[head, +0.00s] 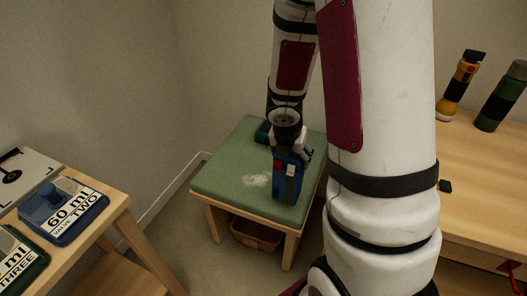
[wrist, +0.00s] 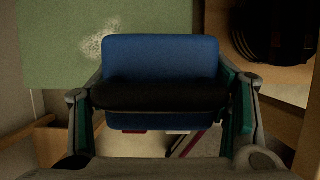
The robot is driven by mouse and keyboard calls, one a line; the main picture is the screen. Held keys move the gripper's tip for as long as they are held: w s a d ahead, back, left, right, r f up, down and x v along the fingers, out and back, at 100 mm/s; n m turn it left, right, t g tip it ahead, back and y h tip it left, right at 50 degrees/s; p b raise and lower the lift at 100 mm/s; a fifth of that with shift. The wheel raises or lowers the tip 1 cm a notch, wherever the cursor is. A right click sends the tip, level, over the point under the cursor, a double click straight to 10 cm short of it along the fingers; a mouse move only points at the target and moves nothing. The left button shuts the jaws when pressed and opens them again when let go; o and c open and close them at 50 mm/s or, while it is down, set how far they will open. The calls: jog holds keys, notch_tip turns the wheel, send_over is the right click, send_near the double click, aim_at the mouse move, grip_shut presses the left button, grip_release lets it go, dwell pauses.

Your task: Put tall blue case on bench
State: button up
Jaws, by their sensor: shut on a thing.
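The tall blue case (head: 288,180), with a dark band and small red and white marks, hangs upright below my gripper (head: 292,152) in the head view. In the wrist view, the blue case (wrist: 160,58) fills the middle, with my gripper (wrist: 163,112) shut on it from both sides. The bench (head: 232,172) has a green padded top with a pale worn patch. The case overlaps the front right part of the pad in the head view. I cannot tell whether its bottom touches the pad. The bench pad (wrist: 60,45) also shows at upper left in the wrist view.
A dark teal object (head: 262,132) lies at the back of the pad, partly hidden by my arm. A wicker basket (head: 254,234) sits under the bench. A left table holds labelled cases (head: 62,212). A right table holds two flashlight-like cylinders (head: 461,85). The pad's left side is clear.

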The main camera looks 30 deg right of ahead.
jog(key=w+f, duration=0.2)
jog(key=w, duration=0.5)
jog(key=w+a+f, duration=0.1)
jog(key=w+f, duration=0.1)
jog(key=w, duration=0.5)
jog(key=shift+w+f, duration=0.25)
jog(key=shift+f, duration=0.1)
jog(key=shift+a, duration=0.1)
jog(key=shift+f+b, duration=0.2)
jog(key=shift+b, duration=0.1)
jog(key=o, duration=1.9)
jog(key=shift+o, duration=0.2)
